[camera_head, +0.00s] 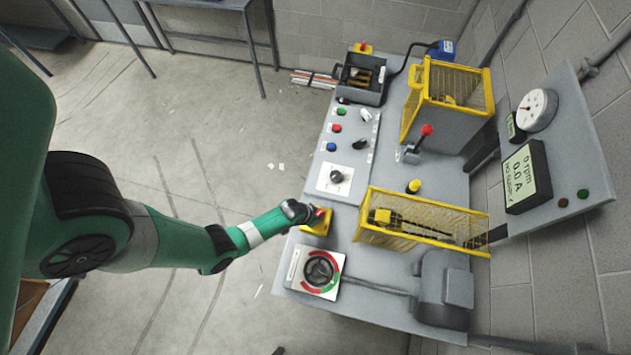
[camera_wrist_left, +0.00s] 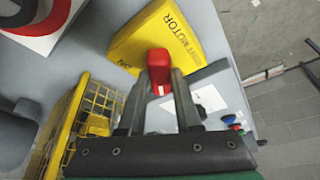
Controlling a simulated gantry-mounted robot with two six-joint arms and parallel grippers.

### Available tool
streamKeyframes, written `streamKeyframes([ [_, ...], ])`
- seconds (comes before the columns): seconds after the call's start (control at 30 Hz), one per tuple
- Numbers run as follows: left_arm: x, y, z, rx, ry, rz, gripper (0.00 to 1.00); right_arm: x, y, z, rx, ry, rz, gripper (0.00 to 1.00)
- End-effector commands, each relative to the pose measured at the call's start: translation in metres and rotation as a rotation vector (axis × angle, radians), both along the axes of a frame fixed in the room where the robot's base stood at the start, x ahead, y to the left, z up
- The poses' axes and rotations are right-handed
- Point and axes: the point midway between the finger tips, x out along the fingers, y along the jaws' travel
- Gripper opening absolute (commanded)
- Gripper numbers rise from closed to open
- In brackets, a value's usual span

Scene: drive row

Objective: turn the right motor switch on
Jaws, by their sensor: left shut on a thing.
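The right motor switch is a yellow box (camera_head: 317,228) at the near left edge of the grey bench, with a red lever (camera_wrist_left: 158,65) on it. The box also shows in the left wrist view (camera_wrist_left: 150,37), with the lettering MOTOR and ON readable and the first word partly cut off. My left gripper (camera_head: 314,212) is at the switch. In the left wrist view its two dark fingers (camera_wrist_left: 160,88) are shut on the red lever, one on each side. The lever's lower part and its exact setting are hidden. My right gripper is not in view.
A round red-green dial plate (camera_head: 318,272) lies just below the switch. A yellow mesh guard (camera_head: 425,222) stands to its right, and a knob panel (camera_head: 335,178) above it. A display (camera_head: 527,177) reads 0 rpm and 0.0 A. Open floor lies to the left.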

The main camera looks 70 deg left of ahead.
Motion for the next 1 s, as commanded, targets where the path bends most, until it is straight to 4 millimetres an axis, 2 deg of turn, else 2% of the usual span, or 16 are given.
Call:
streamKeyframes([
  [0.57, 0.0, 0.004, -0.001, -0.001, 0.0, -0.542, 0.0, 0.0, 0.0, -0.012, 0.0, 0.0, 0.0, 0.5],
  [1.0, 0.0, 0.006, 0.0, 0.0, 0.002, -0.892, 0.0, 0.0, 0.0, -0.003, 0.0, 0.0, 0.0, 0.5],
])
